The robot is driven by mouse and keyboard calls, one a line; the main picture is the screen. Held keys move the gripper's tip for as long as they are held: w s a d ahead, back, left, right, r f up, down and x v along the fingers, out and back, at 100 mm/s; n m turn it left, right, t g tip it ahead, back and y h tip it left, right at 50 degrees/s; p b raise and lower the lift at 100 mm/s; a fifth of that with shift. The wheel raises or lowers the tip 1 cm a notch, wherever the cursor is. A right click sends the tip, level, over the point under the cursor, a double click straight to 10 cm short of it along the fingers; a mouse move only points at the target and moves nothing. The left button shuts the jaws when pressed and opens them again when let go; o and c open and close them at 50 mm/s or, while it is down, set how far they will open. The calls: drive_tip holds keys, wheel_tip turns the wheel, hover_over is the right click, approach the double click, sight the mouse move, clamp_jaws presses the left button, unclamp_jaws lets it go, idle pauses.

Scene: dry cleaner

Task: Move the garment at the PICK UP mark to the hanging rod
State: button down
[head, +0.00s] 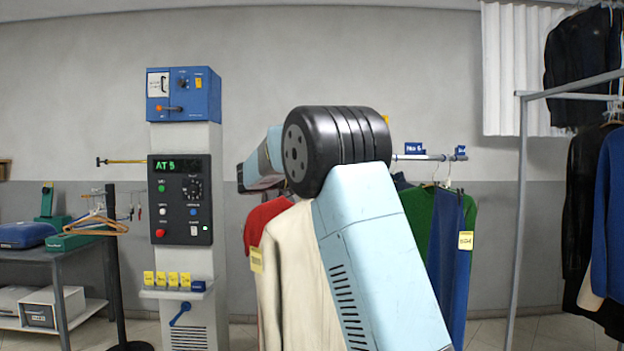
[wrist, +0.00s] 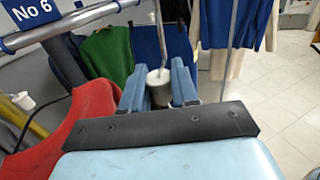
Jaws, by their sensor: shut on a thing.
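In the wrist view my gripper (wrist: 158,88) is shut on the pale neck of a hanger (wrist: 159,76), from which a thin metal stem rises. The garment below this hanger is hidden there by my gripper's body. In the head view a cream garment (head: 285,255) with a yellow tag (head: 257,260) hangs behind my arm, which hides part of it; I cannot tell whether it is the held one. The hanging rod (head: 430,157) runs behind my arm. No PICK UP mark is readable.
A red garment (wrist: 75,120) hangs close left of my gripper; green (wrist: 107,55) and blue garments (wrist: 163,45) hang beyond it. A control column (head: 182,215) and bench (head: 60,255) stand left. A rack post (head: 520,220) with dark clothes stands right.

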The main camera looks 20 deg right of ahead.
drive_tip(key=s+d, duration=0.4)
drive_tip(key=s, duration=0.3)
drive_tip(key=s+d, duration=0.3)
drive_tip(key=s, duration=0.4)
drive_tip(key=shift+s+d, duration=0.4)
idle(0.9)
